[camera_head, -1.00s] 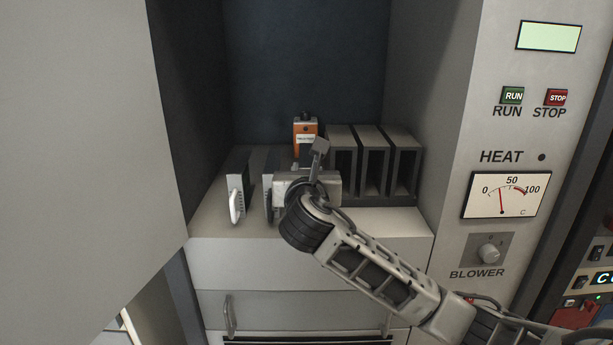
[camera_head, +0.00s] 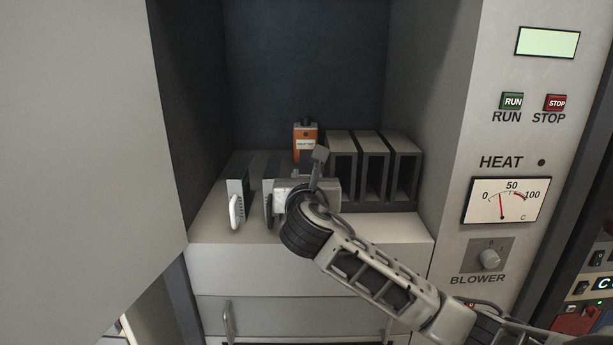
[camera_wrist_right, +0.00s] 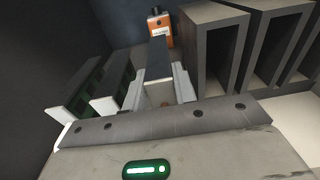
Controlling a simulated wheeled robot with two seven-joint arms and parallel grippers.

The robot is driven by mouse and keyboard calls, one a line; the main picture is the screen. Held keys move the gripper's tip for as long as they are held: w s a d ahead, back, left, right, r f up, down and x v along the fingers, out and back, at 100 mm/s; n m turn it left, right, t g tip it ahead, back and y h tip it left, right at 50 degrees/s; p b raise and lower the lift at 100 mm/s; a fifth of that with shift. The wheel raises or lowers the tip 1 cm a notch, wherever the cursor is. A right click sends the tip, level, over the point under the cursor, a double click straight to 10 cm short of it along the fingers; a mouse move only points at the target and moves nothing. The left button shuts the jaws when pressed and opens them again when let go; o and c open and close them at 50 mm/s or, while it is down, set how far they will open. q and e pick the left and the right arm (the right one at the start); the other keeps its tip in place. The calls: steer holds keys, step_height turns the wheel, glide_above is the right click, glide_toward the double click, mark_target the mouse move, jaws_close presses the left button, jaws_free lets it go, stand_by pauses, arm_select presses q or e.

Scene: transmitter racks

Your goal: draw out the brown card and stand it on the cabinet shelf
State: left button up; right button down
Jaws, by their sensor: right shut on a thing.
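My right gripper (camera_head: 305,186) is over the cabinet shelf (camera_head: 375,223), with its fingertips hidden behind the wrist in the head view. In the right wrist view the gripper (camera_wrist_right: 160,88) is shut on an upright card (camera_wrist_right: 158,62), which has a dark top edge and a brownish front; I take it as the brown card. Most of its body is hidden by the fingers. Two more upright cards stand to its left, the outer card (camera_head: 237,178) with a white handle and the inner card (camera_head: 268,188) close beside the gripper. My left gripper is not in view.
An orange box (camera_head: 305,147) with a label stands behind the gripper. Several dark open-fronted slots (camera_head: 373,165) stand to the right. A grey panel (camera_head: 80,150) blocks the left, and the control panel (camera_head: 490,130) is at the right. The shelf's front strip is bare.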

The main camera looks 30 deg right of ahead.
steer(key=shift+f, duration=0.4)
steer(key=c, duration=1)
jaws_free()
steer(key=shift+c, duration=0.2)
steer(key=shift+f, duration=0.1)
steer(key=shift+s+a, duration=0.1)
steer(key=b+v, duration=0.1)
steer(key=v, duration=1.4)
steer(key=shift+s, duration=0.3)
